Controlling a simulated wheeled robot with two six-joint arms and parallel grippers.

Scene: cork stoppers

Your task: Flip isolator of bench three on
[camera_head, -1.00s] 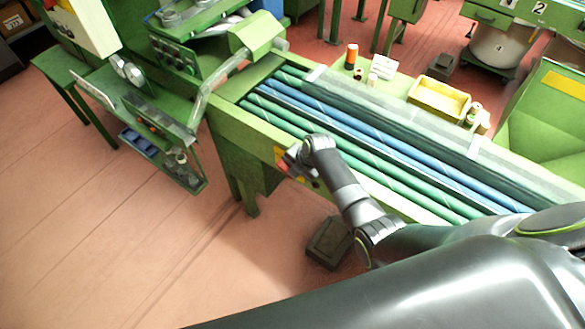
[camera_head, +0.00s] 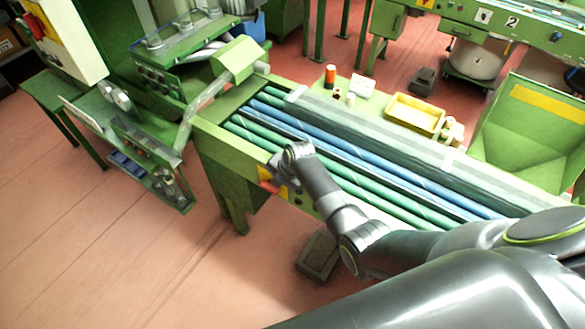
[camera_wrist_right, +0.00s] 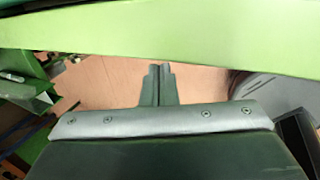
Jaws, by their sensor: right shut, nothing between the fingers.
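A small red handle (camera_head: 268,187) with a yellow plate beside it is on the front side of the green bench (camera_head: 215,150) that carries long green and blue tubes. It looks like the isolator; its on or off position is too small to tell. My right gripper (camera_head: 277,170) is right at it in the head view and partly covers it; I cannot tell whether they touch. In the right wrist view the fingers (camera_wrist_right: 157,84) are shut with nothing between them, below a green beam (camera_wrist_right: 160,28). The handle does not show there. My left gripper is not in view.
A yellow tray (camera_head: 416,114) and an orange-topped bottle (camera_head: 330,76) stand on the bench's far side. A dark box (camera_head: 318,256) is on the floor by my arm. A green machine (camera_head: 150,140) stands at left. Floor at lower left is clear.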

